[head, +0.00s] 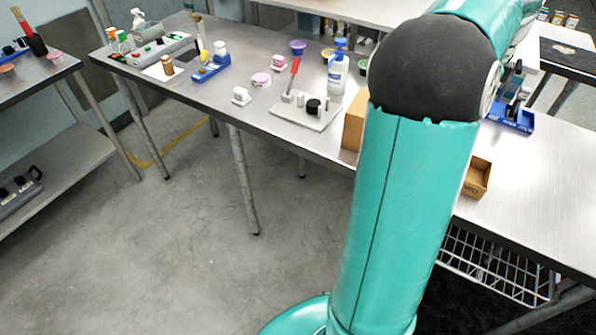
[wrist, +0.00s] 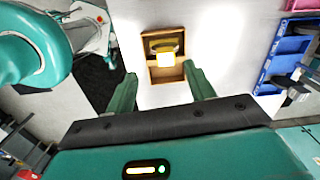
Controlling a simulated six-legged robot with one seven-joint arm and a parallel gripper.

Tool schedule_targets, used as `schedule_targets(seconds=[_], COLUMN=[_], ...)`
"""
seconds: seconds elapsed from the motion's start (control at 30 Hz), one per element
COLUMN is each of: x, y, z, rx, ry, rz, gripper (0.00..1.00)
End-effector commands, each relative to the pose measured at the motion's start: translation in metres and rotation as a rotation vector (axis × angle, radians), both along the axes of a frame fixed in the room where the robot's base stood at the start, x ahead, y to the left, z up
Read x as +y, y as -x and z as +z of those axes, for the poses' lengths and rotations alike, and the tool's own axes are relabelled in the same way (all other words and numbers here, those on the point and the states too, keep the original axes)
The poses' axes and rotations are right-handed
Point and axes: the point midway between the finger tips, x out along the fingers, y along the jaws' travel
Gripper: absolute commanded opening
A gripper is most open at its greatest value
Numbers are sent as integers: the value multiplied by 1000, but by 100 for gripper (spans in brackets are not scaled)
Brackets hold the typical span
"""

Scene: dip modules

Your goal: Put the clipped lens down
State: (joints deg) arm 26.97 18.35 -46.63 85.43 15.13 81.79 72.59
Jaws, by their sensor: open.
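In the wrist view, a yellow ring with a pale cream block at its front, which looks like the clipped lens (wrist: 164,47), sits in or over a small brown open box (wrist: 153,76). The same brown box shows in the head view (head: 478,178) beside my arm, its inside mostly out of sight. My gripper (wrist: 160,72) is open, its two green fingers apart, with the box lying beyond and between the fingertips. Nothing is held between the fingers. Whether the lens touches the box floor I cannot tell. The head view does not show my gripper.
A blue rack (wrist: 268,72) stands right of the box in the wrist view. In the head view, the metal table (head: 555,165) is bare right of the box. A taller tan box (head: 353,122), a white bottle (head: 338,75) and a grey plate (head: 300,118) stand left of my arm.

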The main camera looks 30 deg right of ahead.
Motion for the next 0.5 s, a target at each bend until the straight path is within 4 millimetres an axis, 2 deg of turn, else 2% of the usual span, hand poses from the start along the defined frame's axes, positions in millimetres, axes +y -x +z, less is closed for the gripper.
schedule_targets(seconds=[0.17,0.3,0.37,0.4,0.5], x=[77,159,195,220,281], y=[-44,-74,-82,-85,-88], z=[2,3,3,3,2], rx=[-112,-191,-219,-235,-265], ry=[7,51,81,104,178], rz=[397,793,965,1081,1371], gripper=[54,54,54,54,54])
